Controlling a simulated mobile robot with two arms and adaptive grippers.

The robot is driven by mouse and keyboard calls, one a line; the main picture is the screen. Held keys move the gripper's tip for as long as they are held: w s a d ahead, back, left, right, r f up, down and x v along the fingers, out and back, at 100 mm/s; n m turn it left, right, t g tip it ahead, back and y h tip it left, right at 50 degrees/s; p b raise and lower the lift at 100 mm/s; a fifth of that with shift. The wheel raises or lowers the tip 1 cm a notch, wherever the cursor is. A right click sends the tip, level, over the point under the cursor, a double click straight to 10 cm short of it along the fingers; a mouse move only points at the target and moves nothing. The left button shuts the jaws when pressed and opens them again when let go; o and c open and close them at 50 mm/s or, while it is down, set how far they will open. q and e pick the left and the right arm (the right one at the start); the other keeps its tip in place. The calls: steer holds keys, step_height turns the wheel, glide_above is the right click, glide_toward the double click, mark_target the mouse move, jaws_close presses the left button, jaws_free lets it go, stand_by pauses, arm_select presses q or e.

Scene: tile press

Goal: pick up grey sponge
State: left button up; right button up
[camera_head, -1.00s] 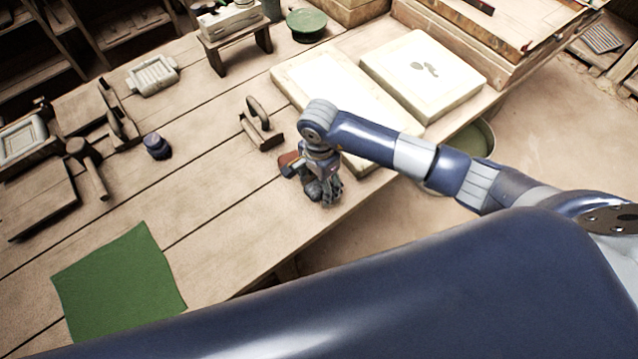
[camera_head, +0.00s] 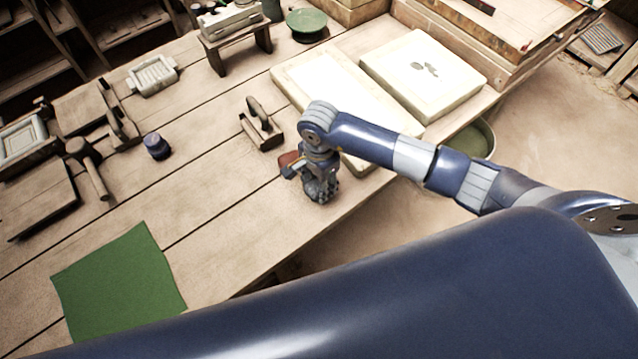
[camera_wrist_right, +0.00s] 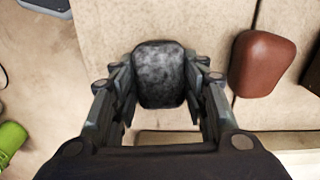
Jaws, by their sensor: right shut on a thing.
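The grey sponge (camera_wrist_right: 160,75) shows in the right wrist view as a dark, mottled grey block with rounded corners. It sits between the two fingers of my right gripper (camera_wrist_right: 162,92), which is shut on it. In the head view my right gripper (camera_head: 321,190) points down at the front edge of the workbench, and the sponge is hidden or too small to make out there. Whether the sponge touches the bench is unclear. My left gripper is out of view.
A red-brown block (camera_wrist_right: 263,64) lies close beside the gripper. A wooden float with a handle (camera_head: 261,124), pale slabs (camera_head: 424,72), a dark jar (camera_head: 157,146) and a green cloth (camera_head: 118,284) lie on the bench (camera_head: 215,215). The bench between cloth and gripper is clear.

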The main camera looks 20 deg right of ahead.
steer(key=shift+r, duration=0.4)
steer(key=shift+s+r+b, duration=0.2)
steer(key=shift+r+b, duration=0.4)
steer(key=shift+r, duration=0.55)
steer(key=s+a+r+b, duration=0.1)
steer(key=s+a+b, duration=0.2)
steer(key=s, duration=1.2)
steer(key=shift+a+r, duration=0.25)
steer(key=shift+a, duration=0.35)
